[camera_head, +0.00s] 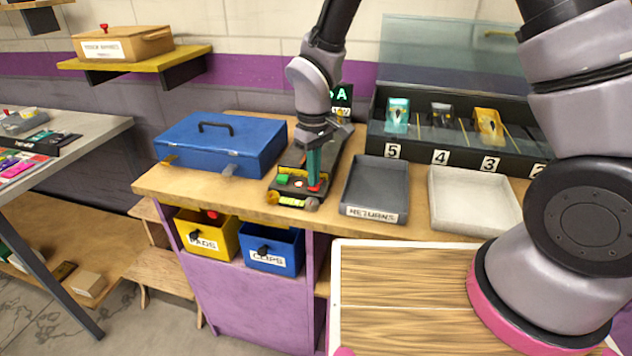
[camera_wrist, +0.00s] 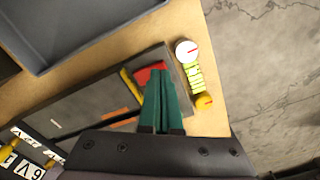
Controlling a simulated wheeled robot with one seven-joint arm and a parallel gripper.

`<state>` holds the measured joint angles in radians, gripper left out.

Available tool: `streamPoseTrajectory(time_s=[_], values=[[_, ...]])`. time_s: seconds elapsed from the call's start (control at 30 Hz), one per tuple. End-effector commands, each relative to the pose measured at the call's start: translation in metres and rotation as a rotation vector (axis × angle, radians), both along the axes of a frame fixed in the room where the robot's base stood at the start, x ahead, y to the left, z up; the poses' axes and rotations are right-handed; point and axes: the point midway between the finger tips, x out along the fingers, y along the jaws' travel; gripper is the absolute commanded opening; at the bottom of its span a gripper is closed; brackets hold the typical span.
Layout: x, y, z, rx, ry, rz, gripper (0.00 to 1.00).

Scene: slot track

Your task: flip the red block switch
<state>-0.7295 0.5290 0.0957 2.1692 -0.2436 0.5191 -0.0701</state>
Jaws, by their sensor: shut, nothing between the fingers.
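The red block switch (camera_head: 316,188) sits at the right end of a dark control box (camera_head: 272,185) on the wooden bench. In the wrist view the red block (camera_wrist: 142,76) shows partly, beside and behind my fingertips. My gripper (camera_head: 313,184) points down over it, with its green fingers together and nothing between them. The fingertips also show in the wrist view (camera_wrist: 160,74), over the red block's edge. I cannot tell whether they touch it. A green block (camera_head: 283,178) is at the left of the same box. The fingers hide part of the red block.
The grey RETURNS tray (camera_head: 374,213) stands close to the right of the box, with a pale tray (camera_head: 470,205) beyond it. A blue case (camera_head: 215,146) is to the left. A dark display case (camera_head: 455,145) with numbered slots stands behind.

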Motion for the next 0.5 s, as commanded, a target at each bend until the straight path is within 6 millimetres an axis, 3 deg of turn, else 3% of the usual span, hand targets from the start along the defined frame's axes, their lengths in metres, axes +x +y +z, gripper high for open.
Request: streamPoseTrajectory(time_s=[0.5], values=[[0.0001, 0.0001, -0.0078, 0.001, -0.001, 0.000, 0.00]])
